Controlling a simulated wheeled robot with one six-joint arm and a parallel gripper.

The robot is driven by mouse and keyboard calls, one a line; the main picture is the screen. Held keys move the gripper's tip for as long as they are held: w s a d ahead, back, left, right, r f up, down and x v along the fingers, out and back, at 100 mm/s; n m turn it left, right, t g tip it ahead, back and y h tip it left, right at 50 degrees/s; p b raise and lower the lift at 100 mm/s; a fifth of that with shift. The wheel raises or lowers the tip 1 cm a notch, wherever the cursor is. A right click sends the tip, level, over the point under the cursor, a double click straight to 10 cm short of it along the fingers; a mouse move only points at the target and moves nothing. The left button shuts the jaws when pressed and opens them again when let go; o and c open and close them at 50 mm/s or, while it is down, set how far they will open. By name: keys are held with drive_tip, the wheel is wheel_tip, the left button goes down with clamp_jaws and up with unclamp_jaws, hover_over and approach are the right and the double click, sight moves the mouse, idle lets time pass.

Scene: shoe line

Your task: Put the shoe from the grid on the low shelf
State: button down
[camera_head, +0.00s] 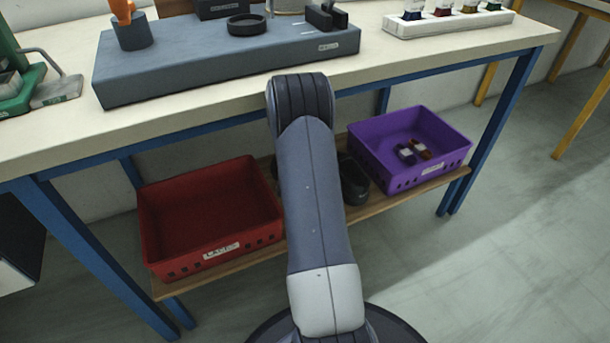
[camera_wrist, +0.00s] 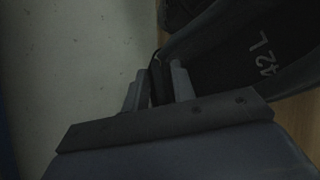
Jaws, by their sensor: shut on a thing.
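My gripper (camera_wrist: 158,88) is shut on the rim of a dark shoe (camera_wrist: 225,55) in the wrist view. The marking "42 L" is readable inside the shoe. Brown wood of the low shelf shows beside and below the shoe in the wrist view; I cannot tell whether the shoe touches it. In the head view the low wooden shelf (camera_head: 385,204) runs under the table, and my arm hides the gripper. A dark shoe (camera_head: 354,181) shows just right of my arm there; I cannot tell whether it is the held one.
A red crate (camera_head: 212,253) stands on the shelf's left and a purple crate (camera_head: 440,168) with small items on its right. The tabletop (camera_head: 215,108) with a grey-blue fixture block (camera_head: 220,65) is above the shelf. Another dark thing (camera_wrist: 178,12) is near the held shoe.

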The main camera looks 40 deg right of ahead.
wheel_tip(320, 180, down, 3)
drive_tip(key=shift+r+b, duration=0.1)
drive_tip(key=shift+b, duration=0.3)
drive_tip(key=c, duration=1.1)
unclamp_jaws()
drive_tip(key=shift+c, duration=0.2)
drive_tip(key=p+v, duration=0.4)
drive_tip(key=v, duration=0.8)
